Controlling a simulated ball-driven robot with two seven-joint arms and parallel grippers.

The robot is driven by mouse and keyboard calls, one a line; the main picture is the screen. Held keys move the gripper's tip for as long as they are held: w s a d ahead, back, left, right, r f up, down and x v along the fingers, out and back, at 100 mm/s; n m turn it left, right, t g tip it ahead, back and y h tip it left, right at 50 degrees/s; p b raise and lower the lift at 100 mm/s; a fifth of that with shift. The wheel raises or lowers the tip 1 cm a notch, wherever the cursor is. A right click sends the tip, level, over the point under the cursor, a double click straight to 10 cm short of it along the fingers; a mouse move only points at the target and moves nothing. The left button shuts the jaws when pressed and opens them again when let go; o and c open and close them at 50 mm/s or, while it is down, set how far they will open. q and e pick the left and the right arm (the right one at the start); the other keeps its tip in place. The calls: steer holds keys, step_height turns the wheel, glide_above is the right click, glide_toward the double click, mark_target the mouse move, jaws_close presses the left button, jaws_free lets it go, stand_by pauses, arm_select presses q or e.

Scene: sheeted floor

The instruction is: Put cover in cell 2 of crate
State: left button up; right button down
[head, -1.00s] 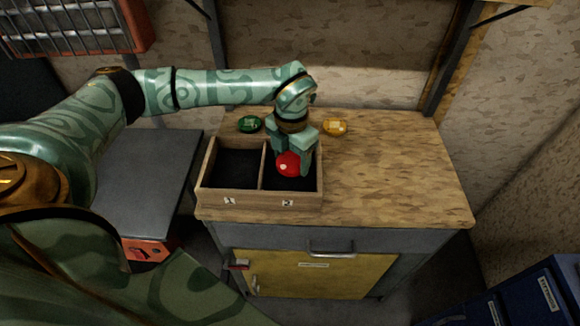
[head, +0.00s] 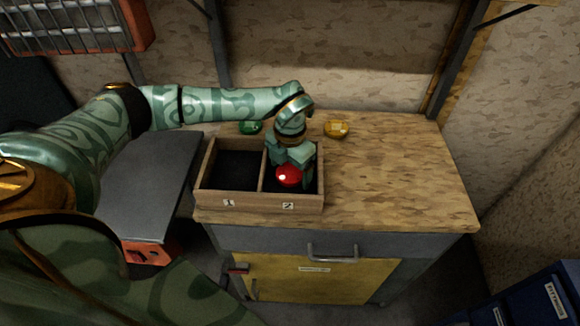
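A red, rounded cover (head: 289,177) is at the fingertips of my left gripper (head: 290,164), down inside cell 2 of the crate. The gripper points downward and appears shut on the cover, with its fingers hiding part of it. Whether the cover touches the cell floor cannot be told. The wooden crate (head: 258,203) has two dark-floored cells, with labels 1 on the left and 2 on the right. Cell 1 (head: 234,170) is empty. My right gripper is not in view.
A green item (head: 250,127) and an amber item (head: 336,129) lie on the wooden worktop (head: 400,180) behind the crate. The worktop is clear to the right. A grey surface (head: 150,180) stands to the left, and a blue container (head: 545,295) is at the lower right.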

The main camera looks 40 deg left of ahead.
mark_target(290, 172)
arm_select(q)
steer(key=shift+r, duration=0.1)
step_height(290, 172, up, 12)
steer(key=p, duration=0.2)
steer(key=shift+p, duration=0.4)
